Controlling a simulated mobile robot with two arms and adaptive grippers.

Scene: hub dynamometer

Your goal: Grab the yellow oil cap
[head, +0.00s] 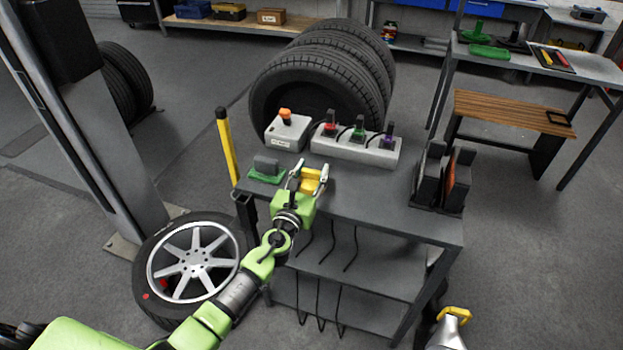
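A yellow piece (311,183), which looks like the oil cap, is near the front left edge of the dark workbench top (350,200). My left gripper (311,169), on the green arm, reaches in from the lower left. Its two fingers are spread apart, one on each side of the yellow piece. I cannot tell whether they touch it. The gripper body hides part of the piece.
A green pad with a grey block (266,165) lies left of the gripper. Behind are a box with an orange button (286,130) and a grey strip with coloured knobs (355,149). A holder (440,180) stands at right; the bench's middle is clear.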

